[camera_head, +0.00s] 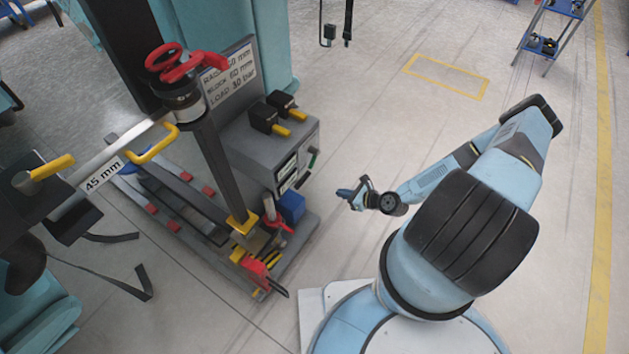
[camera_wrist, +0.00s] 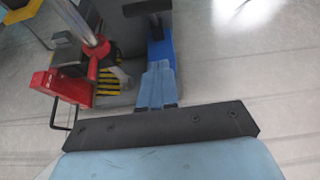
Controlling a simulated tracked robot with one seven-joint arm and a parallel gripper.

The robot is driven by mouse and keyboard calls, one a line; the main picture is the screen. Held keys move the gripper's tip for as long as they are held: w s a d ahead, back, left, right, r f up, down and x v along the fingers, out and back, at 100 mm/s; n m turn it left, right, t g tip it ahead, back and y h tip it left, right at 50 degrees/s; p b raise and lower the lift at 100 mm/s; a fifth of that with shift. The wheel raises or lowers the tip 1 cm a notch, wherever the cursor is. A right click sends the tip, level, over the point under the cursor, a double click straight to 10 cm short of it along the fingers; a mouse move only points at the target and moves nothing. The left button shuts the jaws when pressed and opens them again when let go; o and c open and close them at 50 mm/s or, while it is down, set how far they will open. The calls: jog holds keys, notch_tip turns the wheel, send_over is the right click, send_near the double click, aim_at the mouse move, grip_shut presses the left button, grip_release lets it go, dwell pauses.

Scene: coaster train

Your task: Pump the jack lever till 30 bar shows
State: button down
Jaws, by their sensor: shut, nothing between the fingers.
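The red jack (camera_head: 258,272) stands at the foot of the dark post, with a black bar (camera_head: 279,291) at its near end, perhaps its lever. In the wrist view the jack (camera_wrist: 62,88) is at left, with a thin black handle (camera_wrist: 57,118) at its side. My gripper (camera_head: 343,194) is shut and empty, to the right of the jack and apart from it. Its pale blue fingers (camera_wrist: 156,86) point up the wrist view. Small display panels (camera_head: 287,168) are on the grey console's side; their readings are too small to tell.
A blue box (camera_head: 291,208) sits between my gripper and the post. The grey console (camera_head: 262,138) carries black-and-yellow blocks and a sign (camera_head: 229,78) naming load 30 bar. A bar marked 45 mm (camera_head: 103,177) juts left.

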send_near(306, 179)
jog(key=f+x, duration=0.1)
jog(key=x, duration=0.6)
jog(key=shift+s+d+f, duration=0.2)
jog(key=shift+d+f, duration=0.05)
jog(key=shift+d, duration=0.1)
jog(key=shift+r, duration=0.1)
jog(key=shift+w+a+r+g+h, duration=0.3)
jog(key=shift+w+a+r+h, duration=0.15)
jog(key=shift+a+r, duration=0.2)
jog(key=shift+d, duration=0.15)
